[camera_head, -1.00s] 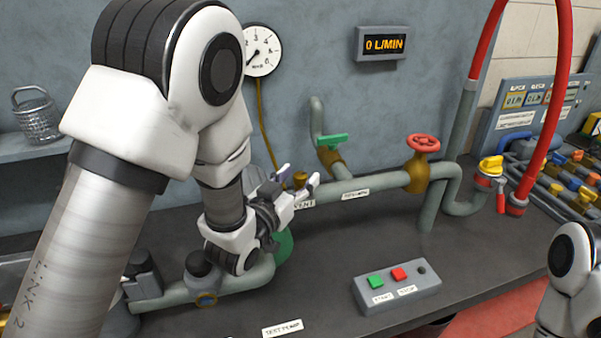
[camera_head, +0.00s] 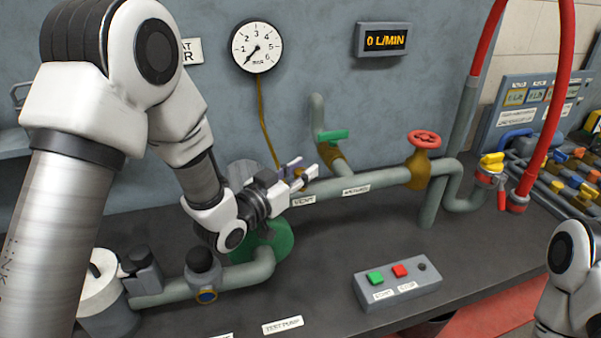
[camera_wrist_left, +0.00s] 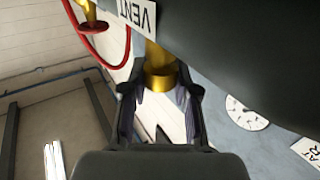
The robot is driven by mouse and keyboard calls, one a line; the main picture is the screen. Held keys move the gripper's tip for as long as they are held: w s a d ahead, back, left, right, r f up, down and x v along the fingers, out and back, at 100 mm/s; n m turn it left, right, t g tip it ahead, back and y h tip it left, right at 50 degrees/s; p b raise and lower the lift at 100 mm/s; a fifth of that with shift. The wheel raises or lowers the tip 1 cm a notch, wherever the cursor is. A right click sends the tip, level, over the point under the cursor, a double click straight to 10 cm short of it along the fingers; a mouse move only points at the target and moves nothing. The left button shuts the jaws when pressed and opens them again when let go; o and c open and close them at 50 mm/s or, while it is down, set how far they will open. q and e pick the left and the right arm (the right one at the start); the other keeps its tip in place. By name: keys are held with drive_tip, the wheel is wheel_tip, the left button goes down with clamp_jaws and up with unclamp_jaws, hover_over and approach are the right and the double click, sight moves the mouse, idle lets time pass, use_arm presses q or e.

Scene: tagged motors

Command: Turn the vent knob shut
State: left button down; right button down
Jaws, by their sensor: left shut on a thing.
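The vent knob is brass and sits on the grey pipe (camera_head: 335,190) just above the VENT label (camera_head: 304,200). In the left wrist view the brass knob (camera_wrist_left: 158,76) lies between the two fingertips, close to the VENT label (camera_wrist_left: 136,15). My left gripper (camera_head: 299,174) reaches in from the left and is shut on the knob, hiding most of it in the head view. The pressure gauge (camera_head: 256,47) on the wall has its needle toward the lower left. My right gripper is out of frame; only part of that arm shows at the lower right.
The display (camera_head: 383,41) reads 0 L/MIN. A button box (camera_head: 397,285) stands in front. A green pump body (camera_head: 270,247) is below the gripper.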

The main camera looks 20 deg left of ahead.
sight(296, 174)
use_arm(q)
drive_tip(key=shift+m+g+h, duration=0.8)
drive_tip(key=shift+m+h, duration=0.4)
drive_tip(key=shift+h, duration=0.4)
drive_tip(key=c, duration=0.9)
unclamp_jaws()
drive_tip(key=shift+o, duration=0.2)
drive_tip(key=v, duration=0.7)
drive_tip(key=shift+s+a, duration=0.1)
drive_tip(key=shift+s, duration=0.05)
